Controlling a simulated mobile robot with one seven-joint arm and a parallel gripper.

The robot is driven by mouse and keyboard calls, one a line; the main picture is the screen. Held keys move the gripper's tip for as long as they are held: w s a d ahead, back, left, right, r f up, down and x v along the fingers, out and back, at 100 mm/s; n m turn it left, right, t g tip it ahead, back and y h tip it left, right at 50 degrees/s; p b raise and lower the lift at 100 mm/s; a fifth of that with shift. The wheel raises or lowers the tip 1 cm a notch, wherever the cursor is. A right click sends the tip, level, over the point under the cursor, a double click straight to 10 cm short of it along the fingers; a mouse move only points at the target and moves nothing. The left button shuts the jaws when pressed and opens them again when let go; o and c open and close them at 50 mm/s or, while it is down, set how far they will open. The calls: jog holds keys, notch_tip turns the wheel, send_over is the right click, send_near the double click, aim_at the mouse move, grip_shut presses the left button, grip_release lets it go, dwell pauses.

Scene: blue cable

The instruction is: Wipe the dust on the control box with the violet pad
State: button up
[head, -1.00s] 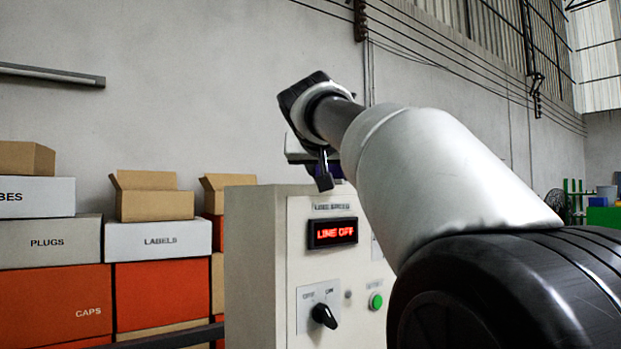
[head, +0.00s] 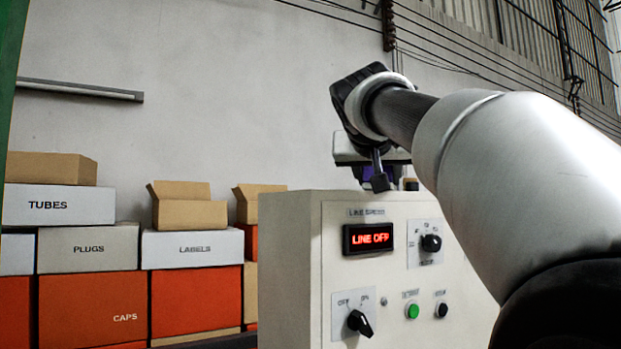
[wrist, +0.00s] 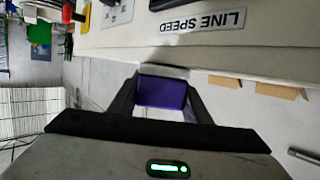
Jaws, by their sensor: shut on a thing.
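The control box (head: 290,270) is a pale cabinet with a red "LINE OFF" display (head: 368,238), a black switch, two more knobs and a green button on its front. My gripper (head: 378,182) is just above its top in the head view. In the wrist view my gripper (wrist: 162,95) is shut on the violet pad (wrist: 160,90), held between both fingers. The "LINE SPEED" label (wrist: 202,20) is beyond the pad there. I cannot tell whether the pad touches the box. The box's top is seen nearly edge-on, and no dust can be made out.
Stacked cartons marked TUBES, PLUGS, LABELS (head: 190,247) and CAPS stand left of the box. A grey wall with cables (head: 390,30) is behind. My arm covers the right of the head view. A green post (head: 12,60) stands at the left edge.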

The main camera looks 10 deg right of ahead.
jog(key=shift+r+p, duration=2.6)
jog(key=shift+r, duration=0.4)
jog(key=shift+r, duration=0.1)
jog(key=shift+r+p, duration=1.3)
jog(key=shift+r, duration=0.15)
